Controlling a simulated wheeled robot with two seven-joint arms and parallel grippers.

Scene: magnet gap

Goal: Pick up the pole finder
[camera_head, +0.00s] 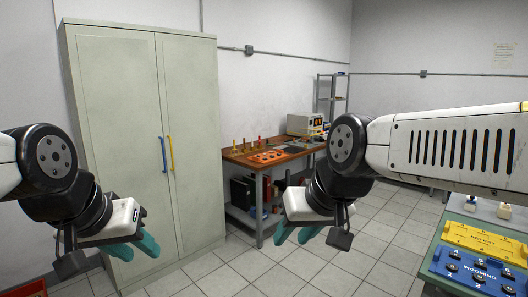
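I cannot pick out the pole finder for certain; the small items on the far wooden workbench (262,160) are too small to tell apart. My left gripper (136,248) is at the lower left, in front of the cabinet, with its teal fingers apart and nothing between them. My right gripper (297,234) hangs near the middle, in front of the bench and above the floor, with its teal fingers apart and empty. Neither gripper touches anything.
A tall pale cabinet (120,130) with shut doors has a blue handle (163,154) and a yellow handle (171,152). A boxy instrument (304,124) stands on the bench. At right are a yellow tray (484,241) and a blue tray (473,273) with dark pieces. The tiled floor between is clear.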

